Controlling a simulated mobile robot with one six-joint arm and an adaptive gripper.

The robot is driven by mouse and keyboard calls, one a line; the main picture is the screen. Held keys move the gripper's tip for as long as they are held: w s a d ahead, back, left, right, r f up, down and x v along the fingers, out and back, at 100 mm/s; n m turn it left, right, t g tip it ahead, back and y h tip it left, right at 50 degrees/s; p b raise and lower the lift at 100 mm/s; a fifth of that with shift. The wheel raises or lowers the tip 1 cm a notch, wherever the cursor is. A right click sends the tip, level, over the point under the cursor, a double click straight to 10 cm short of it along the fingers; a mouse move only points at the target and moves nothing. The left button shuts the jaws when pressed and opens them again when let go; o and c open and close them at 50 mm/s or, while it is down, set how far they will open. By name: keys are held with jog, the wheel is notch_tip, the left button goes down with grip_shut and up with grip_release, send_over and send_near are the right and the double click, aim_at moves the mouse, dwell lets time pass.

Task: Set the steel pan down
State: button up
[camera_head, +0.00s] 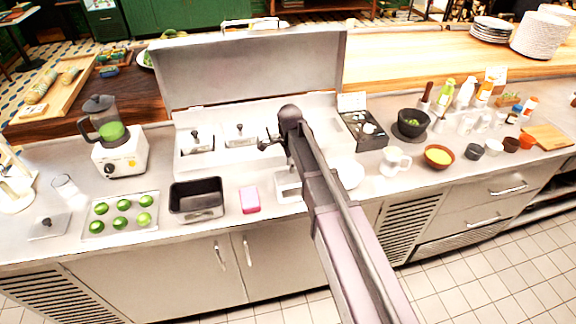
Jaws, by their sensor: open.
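A dark grey rectangular metal pan (197,213) stands upright and empty on the front of the steel counter, between a tray of limes and a pink block. It looks like the steel pan, though a smaller pale open container (285,190) also stands right of the pink block, partly hidden by my arm. My gripper (264,145) is small in the picture, over the lidded wells behind the counter front. It is open, and I see nothing held in it. It is apart from the dark pan, up and to its right.
A tray (92,226) of limes and a blender (120,150) stand to the left. The pink block (249,200) sits right of the pan. A raised steel lid (250,68) stands behind the lidded wells (197,145). Bowls and bottles crowd the right side.

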notch_tip(320, 180, up, 9)
jog(key=p, duration=0.8)
jog(key=shift+w+r+p, duration=0.2)
jog(key=shift+w+p, duration=0.1)
jog(key=shift+p, duration=0.1)
dwell(0.5)
jog(key=s+d+n, duration=1.4)
jog(key=s+d, duration=0.4)
jog(key=d, duration=0.1)
jog(key=shift+d+n+t, duration=0.35)
jog(key=shift+n+t, duration=0.05)
